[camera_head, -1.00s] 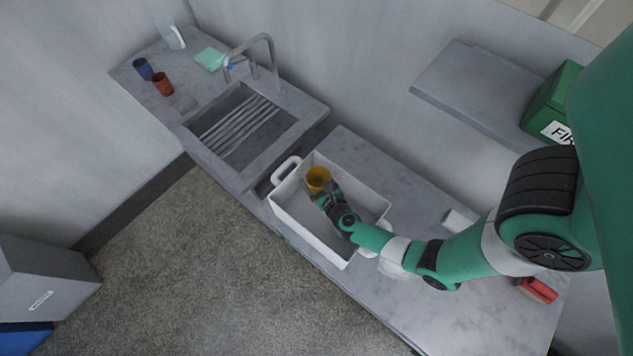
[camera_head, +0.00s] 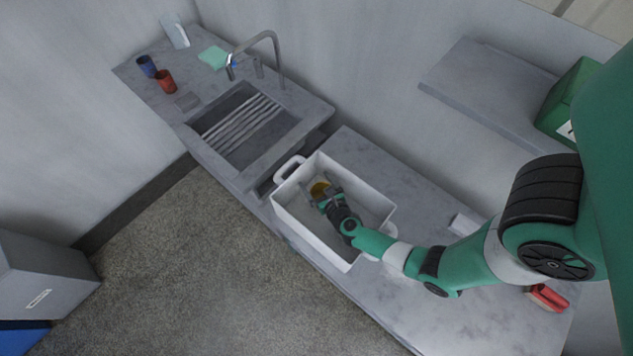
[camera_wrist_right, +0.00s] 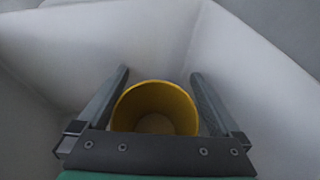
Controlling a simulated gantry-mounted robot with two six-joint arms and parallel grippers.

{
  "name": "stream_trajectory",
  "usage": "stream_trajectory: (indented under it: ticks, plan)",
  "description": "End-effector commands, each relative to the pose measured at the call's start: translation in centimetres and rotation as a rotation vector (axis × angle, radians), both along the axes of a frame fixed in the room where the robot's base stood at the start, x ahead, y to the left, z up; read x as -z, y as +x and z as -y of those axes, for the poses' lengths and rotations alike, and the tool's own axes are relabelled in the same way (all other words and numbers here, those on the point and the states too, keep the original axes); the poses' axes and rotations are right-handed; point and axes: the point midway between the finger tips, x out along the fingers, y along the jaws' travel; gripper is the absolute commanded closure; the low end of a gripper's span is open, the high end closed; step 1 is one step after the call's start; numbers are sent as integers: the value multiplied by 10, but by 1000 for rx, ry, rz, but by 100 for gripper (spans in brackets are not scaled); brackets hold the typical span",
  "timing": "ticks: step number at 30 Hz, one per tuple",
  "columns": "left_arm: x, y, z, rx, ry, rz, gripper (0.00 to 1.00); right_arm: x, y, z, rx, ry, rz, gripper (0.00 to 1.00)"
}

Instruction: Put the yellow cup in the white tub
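The yellow cup (camera_head: 319,188) is down inside the white tub (camera_head: 304,231), near the tub's end closest to the sink. It stands lower than the tub's rim. My right gripper (camera_head: 321,186) reaches into the tub at the cup. In the right wrist view the yellow cup (camera_wrist_right: 155,108) lies between the two fingers of the right gripper (camera_wrist_right: 160,73), which are spread open on either side of it. The cup's base is hidden, and I cannot tell if either finger still touches its side. My left gripper is not in view.
A sink (camera_head: 246,128) with a tap (camera_head: 278,62) is left of the tub. A red cup (camera_head: 166,82), a blue cup (camera_head: 147,66) and a green cloth (camera_head: 213,57) are beyond it. A red-handled brush (camera_head: 548,297) lies at the right. A shelf (camera_head: 475,85) juts from the wall.

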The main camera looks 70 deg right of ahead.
Motion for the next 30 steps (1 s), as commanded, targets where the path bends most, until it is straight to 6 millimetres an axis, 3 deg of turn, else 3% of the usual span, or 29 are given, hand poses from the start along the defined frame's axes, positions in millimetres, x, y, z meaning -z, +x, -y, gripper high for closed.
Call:
stream_trajectory:
  ticks: [5, 10, 21, 30]
  plan:
    - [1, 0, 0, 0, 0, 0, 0, 4, -3, -1, 0, 3, -9, 0]
    - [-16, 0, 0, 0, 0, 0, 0, -13, -3, -1, 0, 3, -9, 0]
    - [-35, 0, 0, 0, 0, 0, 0, -45, -57, -64, -10, 1, -7, 0]
    - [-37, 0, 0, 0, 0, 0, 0, -54, -75, -82, -3, 1, -4, 0]
